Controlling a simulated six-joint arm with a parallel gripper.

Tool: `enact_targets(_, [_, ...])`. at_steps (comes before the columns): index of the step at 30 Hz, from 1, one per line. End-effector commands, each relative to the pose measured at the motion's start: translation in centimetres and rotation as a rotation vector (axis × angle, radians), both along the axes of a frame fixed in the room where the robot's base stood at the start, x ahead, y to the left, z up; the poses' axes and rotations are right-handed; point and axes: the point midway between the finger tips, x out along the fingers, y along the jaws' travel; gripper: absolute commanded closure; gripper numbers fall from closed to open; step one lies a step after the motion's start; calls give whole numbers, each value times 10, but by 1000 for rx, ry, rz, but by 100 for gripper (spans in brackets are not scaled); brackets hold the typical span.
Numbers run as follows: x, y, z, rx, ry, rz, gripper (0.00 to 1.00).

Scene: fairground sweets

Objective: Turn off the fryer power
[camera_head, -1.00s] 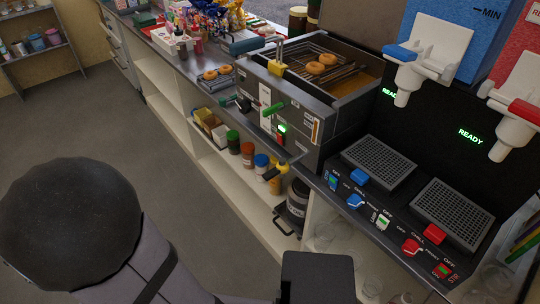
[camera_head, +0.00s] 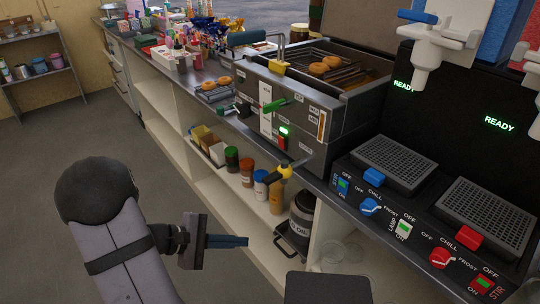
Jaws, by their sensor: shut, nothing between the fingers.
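The fryer (camera_head: 335,134) is a dark metal unit on the counter, with a basket holding two doughnuts (camera_head: 326,65) over its oil. On its front is a red switch (camera_head: 281,144) with a lit green light (camera_head: 285,131) just above it. A green-handled lever (camera_head: 276,104) sticks out to the upper left of the switch.
Two drink machines with trays (camera_head: 392,161) and rows of blue, green and red switches (camera_head: 440,258) stand to the right. Jars and bottles (camera_head: 247,172) and a black oil can (camera_head: 301,222) fill the shelf below the fryer. Floor at left is clear.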

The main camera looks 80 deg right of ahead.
Motion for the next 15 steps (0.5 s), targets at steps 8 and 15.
enact_targets(8, [24, -80, 108, -531, 115, 148, 100])
enact_targets(15, [31, -86, 159, -871, 84, 156, 100])
